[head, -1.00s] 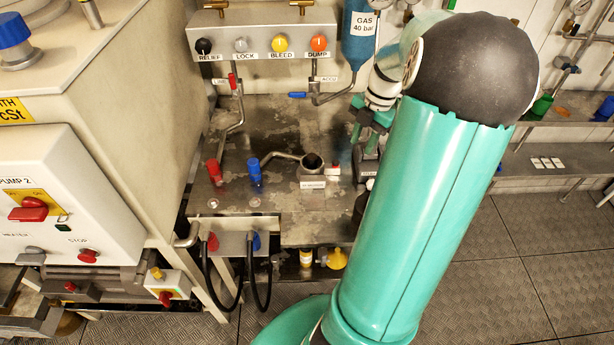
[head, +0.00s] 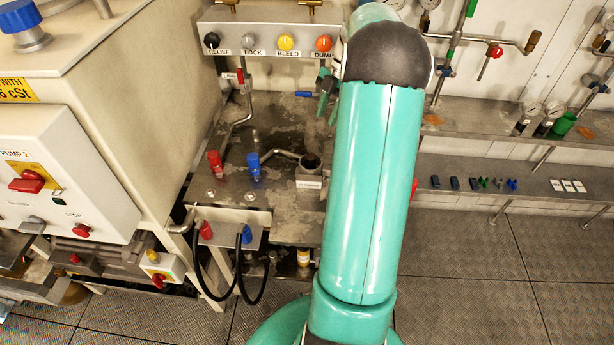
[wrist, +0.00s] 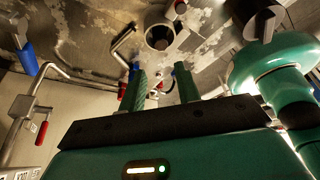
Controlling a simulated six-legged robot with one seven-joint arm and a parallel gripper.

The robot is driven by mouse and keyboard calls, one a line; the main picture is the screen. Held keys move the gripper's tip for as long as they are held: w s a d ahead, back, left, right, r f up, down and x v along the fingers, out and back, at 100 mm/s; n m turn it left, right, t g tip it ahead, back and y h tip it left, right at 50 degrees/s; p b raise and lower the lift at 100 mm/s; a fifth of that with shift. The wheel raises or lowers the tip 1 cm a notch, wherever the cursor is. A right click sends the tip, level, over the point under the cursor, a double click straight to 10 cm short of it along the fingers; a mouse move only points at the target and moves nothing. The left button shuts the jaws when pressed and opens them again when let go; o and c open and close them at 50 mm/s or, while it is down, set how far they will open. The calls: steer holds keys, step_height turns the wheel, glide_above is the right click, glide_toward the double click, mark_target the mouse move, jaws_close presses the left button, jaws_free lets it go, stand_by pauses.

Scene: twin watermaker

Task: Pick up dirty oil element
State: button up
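My gripper (wrist: 161,84) is open in the wrist view, with its two green fingers apart and nothing seen held between them. In the head view my gripper (head: 326,95) shows partly behind my arm, above the back of the steel bench. A round open-topped metal housing (head: 311,163) stands on the bench with a small label on its front; the wrist view shows this housing (wrist: 160,37) beyond my fingertips, dark inside. I cannot make out the dirty oil element for certain; it may be inside the housing or hidden by my arm.
Red (head: 215,163) and blue (head: 254,167) capped fittings stand left of the housing. A valve panel (head: 270,43) with coloured knobs is behind. A white cylinder with a yellow band (head: 303,257) sits below the bench. A shelf (head: 450,197) with small parts is at right; the floor there is clear.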

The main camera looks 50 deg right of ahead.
mark_target(313, 155)
steer(key=x, duration=1.3)
steer(key=shift+f, duration=0.4)
steer(key=c, duration=0.6)
